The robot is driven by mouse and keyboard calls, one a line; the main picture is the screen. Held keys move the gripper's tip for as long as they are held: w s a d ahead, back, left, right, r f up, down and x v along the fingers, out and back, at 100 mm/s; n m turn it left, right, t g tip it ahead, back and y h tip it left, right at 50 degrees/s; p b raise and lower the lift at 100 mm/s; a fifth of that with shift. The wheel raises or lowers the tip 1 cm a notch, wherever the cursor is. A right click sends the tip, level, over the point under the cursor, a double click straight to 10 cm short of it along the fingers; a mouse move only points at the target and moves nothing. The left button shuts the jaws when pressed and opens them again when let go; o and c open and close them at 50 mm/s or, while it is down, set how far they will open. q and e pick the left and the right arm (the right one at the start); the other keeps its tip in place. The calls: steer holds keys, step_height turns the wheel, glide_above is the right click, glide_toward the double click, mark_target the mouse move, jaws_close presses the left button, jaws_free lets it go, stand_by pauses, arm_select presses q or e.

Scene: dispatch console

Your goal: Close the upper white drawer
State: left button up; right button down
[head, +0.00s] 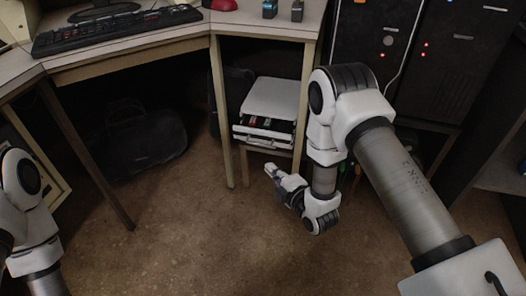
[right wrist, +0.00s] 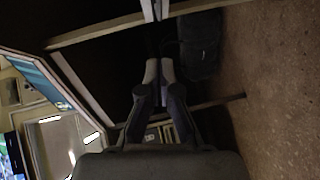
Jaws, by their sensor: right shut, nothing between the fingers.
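The white drawer unit (head: 274,97) stands under the right part of the desk. Its upper white drawer (head: 263,136) is pulled out towards me, and small coloured items show in the gap behind its front. My right gripper (head: 272,170) is below and in front of the drawer front, apart from it, with its fingers towards the upper left. In the right wrist view its fingers (right wrist: 160,70) are together and hold nothing. I cannot make out the drawer front clearly in that view. Only part of my left arm shows at the left edge; its gripper is outside the picture.
A desk leg (head: 221,115) stands just left of the drawer unit. A black bag (head: 140,135) lies under the desk at the left. A dark computer cabinet (head: 450,60) is at the right. The brown floor (head: 170,240) in front is clear. A keyboard (head: 115,28) lies on the desk.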

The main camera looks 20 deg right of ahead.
steer(key=d+b+x, duration=0.2)
steer(key=b+x, duration=0.3)
steer(key=x, duration=0.6)
steer(key=shift+w+d+f, duration=0.2)
steer(key=shift+d, duration=0.15)
